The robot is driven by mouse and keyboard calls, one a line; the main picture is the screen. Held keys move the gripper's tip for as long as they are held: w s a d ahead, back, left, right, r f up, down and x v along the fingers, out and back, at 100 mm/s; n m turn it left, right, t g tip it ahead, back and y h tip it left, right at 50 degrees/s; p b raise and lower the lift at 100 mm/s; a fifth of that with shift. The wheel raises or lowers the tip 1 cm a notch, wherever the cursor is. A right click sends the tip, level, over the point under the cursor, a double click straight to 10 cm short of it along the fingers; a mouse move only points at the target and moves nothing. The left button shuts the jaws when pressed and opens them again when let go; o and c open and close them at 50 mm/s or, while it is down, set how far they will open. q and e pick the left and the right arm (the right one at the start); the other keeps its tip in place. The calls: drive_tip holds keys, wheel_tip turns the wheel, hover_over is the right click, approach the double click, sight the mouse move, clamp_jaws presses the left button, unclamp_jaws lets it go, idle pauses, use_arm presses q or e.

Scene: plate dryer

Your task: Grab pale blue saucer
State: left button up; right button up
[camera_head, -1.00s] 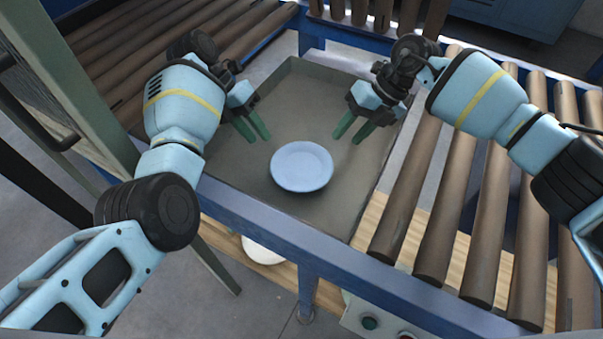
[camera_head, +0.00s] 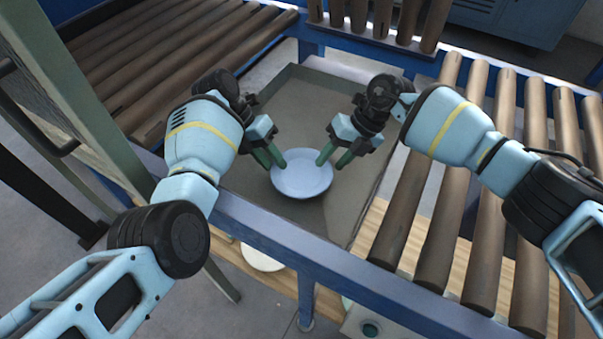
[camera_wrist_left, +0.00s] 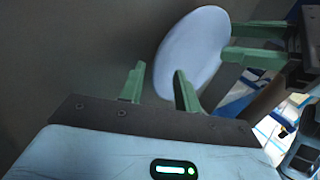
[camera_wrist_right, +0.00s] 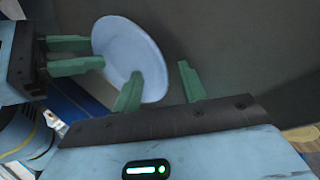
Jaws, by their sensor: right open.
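The pale blue saucer (camera_head: 302,181) lies on the grey tray surface (camera_head: 345,215) in the head view. My left gripper (camera_head: 274,164) is open at the saucer's left far rim. My right gripper (camera_head: 331,163) is open at its right far rim. In the left wrist view the saucer (camera_wrist_left: 195,45) shows beyond the two parted green fingers (camera_wrist_left: 160,90), with its near edge by the gap. In the right wrist view the saucer (camera_wrist_right: 122,45) likewise has its edge by the gap between the fingers (camera_wrist_right: 157,88). Whether any finger touches it, I cannot tell.
A blue frame beam (camera_head: 270,230) runs along the near side of the tray. Roller conveyors stand on the right (camera_head: 450,190) and at the back left (camera_head: 170,60). A green-grey post (camera_head: 75,100) rises at the left. A pale round item (camera_head: 262,258) sits on the lower wooden shelf.

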use_arm(q)
drive_tip(key=shift+s+d+f, duration=0.15)
drive_tip(key=shift+d+f, duration=0.2)
drive_tip(key=shift+f, duration=0.2)
use_arm(e)
drive_tip(key=shift+a+f, duration=0.3)
drive_tip(key=shift+f, duration=0.25)
use_arm(q)
drive_tip(key=shift+c, duration=0.2)
use_arm(e)
drive_tip(key=shift+c, duration=0.2)
use_arm(q)
drive_tip(key=c, duration=0.5)
use_arm(e)
drive_tip(key=c, duration=0.5)
use_arm(q)
clamp_jaws()
use_arm(e)
clamp_jaws()
